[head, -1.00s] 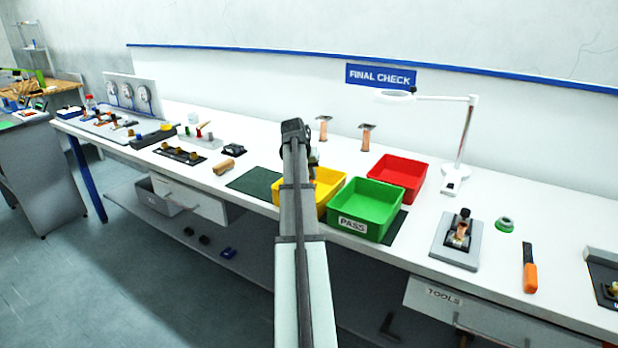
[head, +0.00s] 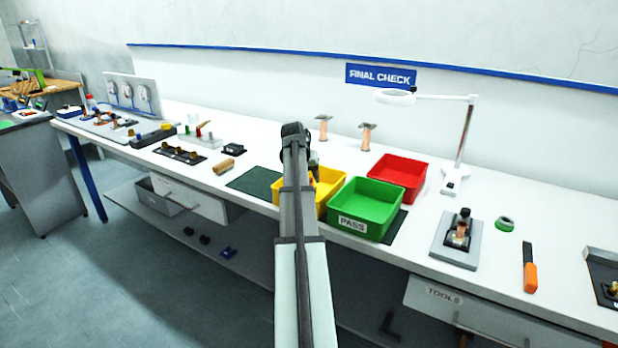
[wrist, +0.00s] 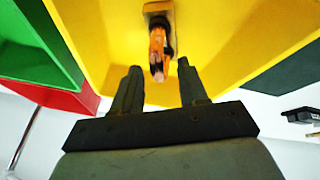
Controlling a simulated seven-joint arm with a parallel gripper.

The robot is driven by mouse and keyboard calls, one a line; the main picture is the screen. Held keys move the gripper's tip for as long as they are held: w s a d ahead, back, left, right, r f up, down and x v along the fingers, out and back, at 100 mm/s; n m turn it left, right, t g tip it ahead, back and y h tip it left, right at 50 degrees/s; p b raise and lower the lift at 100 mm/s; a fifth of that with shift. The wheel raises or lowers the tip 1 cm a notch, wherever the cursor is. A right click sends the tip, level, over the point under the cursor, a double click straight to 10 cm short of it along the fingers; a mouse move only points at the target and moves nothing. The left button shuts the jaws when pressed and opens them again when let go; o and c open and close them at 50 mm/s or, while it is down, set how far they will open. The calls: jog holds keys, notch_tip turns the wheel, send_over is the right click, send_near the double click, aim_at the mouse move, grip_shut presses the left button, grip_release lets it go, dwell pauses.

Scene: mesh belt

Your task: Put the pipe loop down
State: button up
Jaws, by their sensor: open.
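The pipe loop (wrist: 157,52), a copper-coloured piece with a darker tan and black end, is in the yellow bin (wrist: 215,45) in the wrist view. The same yellow bin (head: 327,192) stands on the bench in the head view, partly behind my arm. My gripper (wrist: 157,75) is open, its two fingers apart at the bin. The loop shows beyond and between the fingertips, and neither finger visibly grips it. In the head view my arm hides the fingers and most of the bin's inside.
A green PASS bin (head: 347,226) stands right of the yellow bin, with a red bin (head: 411,172) behind it. A dark mat (head: 254,182) is clear on the left. A lamp (head: 463,150) and a grey fixture (head: 443,241) stand further right.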

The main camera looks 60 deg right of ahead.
jog(key=v, duration=1.2)
jog(key=shift+r, duration=0.15)
